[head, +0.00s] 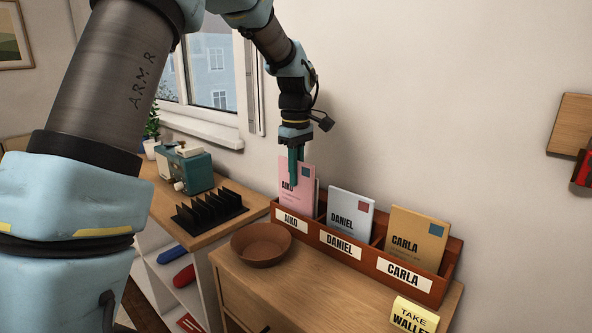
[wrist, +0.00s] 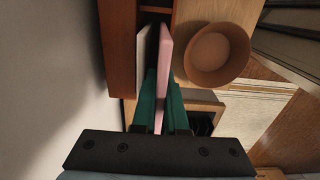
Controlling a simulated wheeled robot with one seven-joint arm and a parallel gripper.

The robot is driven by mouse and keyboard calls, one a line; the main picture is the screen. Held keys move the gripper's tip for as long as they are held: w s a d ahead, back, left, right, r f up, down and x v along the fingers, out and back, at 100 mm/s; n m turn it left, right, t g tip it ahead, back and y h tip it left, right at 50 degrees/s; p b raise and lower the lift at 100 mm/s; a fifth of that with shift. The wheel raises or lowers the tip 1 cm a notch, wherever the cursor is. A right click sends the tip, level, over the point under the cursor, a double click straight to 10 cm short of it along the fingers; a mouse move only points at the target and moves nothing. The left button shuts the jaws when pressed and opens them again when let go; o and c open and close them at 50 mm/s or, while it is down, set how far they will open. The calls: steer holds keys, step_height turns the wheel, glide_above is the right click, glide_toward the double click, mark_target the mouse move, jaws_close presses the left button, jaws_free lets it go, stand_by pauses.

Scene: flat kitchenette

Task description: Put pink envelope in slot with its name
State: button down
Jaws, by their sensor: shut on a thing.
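The pink envelope (head: 306,198) bears the name AIKO and stands upright at the left end of the brown letter rack (head: 452,268). My gripper (head: 295,180) is shut on it from above, with teal fingers on its two faces. In the head view its lower edge meets the front wall of the slot labelled AIKO (head: 291,220). How deep it sits is hidden. In the wrist view the pink envelope (wrist: 165,60) is edge-on between the fingers, with a pale flat thing (wrist: 145,60) to its left.
A grey DANIEL envelope (head: 350,215) and a tan CARLA envelope (head: 418,235) stand in their slots. A brown bowl (head: 261,244) lies in front of the rack's left end. A black sorter (head: 208,210) is to the left. A yellow note (head: 415,315) is at front right.

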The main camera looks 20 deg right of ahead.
steer(key=shift+f, duration=0.35)
steer(key=c, duration=0.9)
jaws_free()
steer(key=shift+r, duration=0.1)
step_height(320, 180, up, 11)
steer(key=shift+f+b, duration=0.15)
steer(key=shift+b, duration=0.7)
steer(key=s+a+f+m, duration=0.15)
steer(key=a+f, duration=0.35)
steer(key=a, duration=0.5)
steer(key=w+a+f+m, duration=0.1)
steer(key=a+f+m, duration=0.1)
steer(key=a+f, duration=0.5)
steer(key=s+a+f+m, duration=0.1)
steer(key=s+a+f, duration=0.1)
steer(key=a, duration=0.3)
steer(key=s+a+f+m+t, duration=0.1)
steer(key=s+a+f, duration=0.1)
steer(key=s+a, duration=0.3)
steer(key=s+a+f+m, duration=0.1)
steer(key=s+a+f, duration=0.1)
steer(key=a, duration=0.3)
steer(key=shift+s+t, duration=0.3)
steer(key=shift+s, duration=0.5)
